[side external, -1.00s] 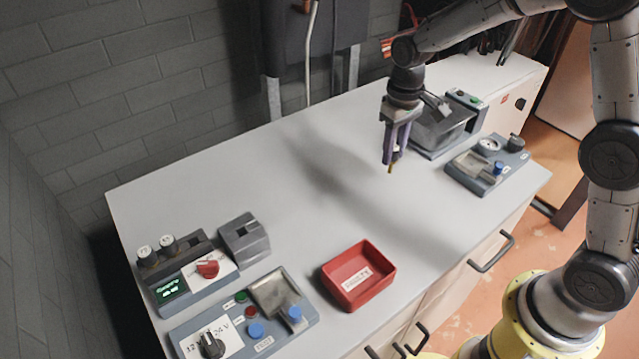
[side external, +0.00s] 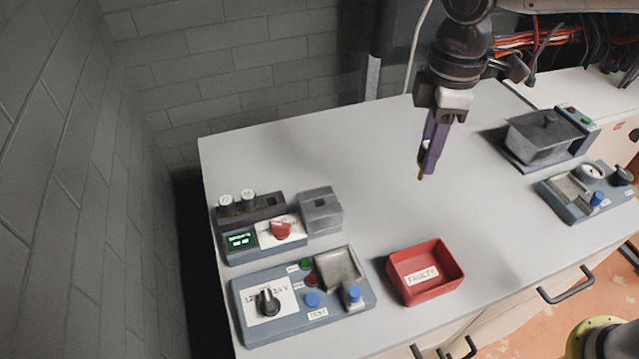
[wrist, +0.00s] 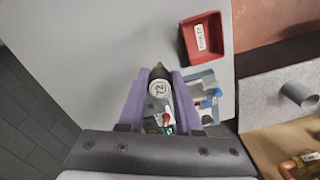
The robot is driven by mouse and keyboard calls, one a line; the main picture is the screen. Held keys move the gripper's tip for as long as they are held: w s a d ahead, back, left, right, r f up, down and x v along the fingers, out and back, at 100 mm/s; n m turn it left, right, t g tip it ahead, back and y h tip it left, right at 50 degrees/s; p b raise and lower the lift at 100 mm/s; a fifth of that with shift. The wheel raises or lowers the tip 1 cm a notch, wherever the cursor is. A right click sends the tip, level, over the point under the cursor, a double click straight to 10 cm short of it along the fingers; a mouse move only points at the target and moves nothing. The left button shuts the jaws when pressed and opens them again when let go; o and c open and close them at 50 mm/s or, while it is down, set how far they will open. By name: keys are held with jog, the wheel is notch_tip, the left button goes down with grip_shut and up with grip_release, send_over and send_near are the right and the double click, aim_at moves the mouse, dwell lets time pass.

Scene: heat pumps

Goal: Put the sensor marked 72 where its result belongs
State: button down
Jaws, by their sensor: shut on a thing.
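My gripper (side external: 430,152) is shut on a sensor and holds it above the worktop, behind the red tray. In the wrist view the sensor's round white cap marked 72 (wrist: 160,88) shows between the purple fingers (wrist: 155,98). In the side view only its brass tip (side external: 421,176) clearly shows below the fingers. The red tray (side external: 425,272), labelled FAULTY, looks empty and also shows in the wrist view (wrist: 203,38). The test unit (side external: 300,312) has a 12/24 V knob, buttons and an empty-looking metal cradle. The grey lidded box (side external: 545,138) stands at back right.
A unit with a green display (side external: 240,240), red knob and two capped sensors (side external: 237,201) stands at left, beside a grey block (side external: 321,212). A gauge unit (side external: 590,190) stands at right. The middle worktop is clear.

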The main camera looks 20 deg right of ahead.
jog(key=s+a+r+n, duration=0.2)
jog(key=s+a, duration=0.1)
jog(key=a, duration=0.2)
jog(key=shift+w+a+f, duration=1.55)
jog(key=shift+w+f, duration=0.2)
jog(key=shift+f, duration=0.5)
jog(key=shift+w+a+f, duration=1.55)
jog(key=shift+w+f, duration=0.25)
jog(key=shift+f, duration=0.4)
jog(key=shift+w+a+f, duration=1.55)
jog(key=shift+w+f, duration=0.2)
jog(key=shift+f, duration=0.5)
jog(key=shift+f, duration=0.4)
jog(key=c, duration=0.6)
grip_release()
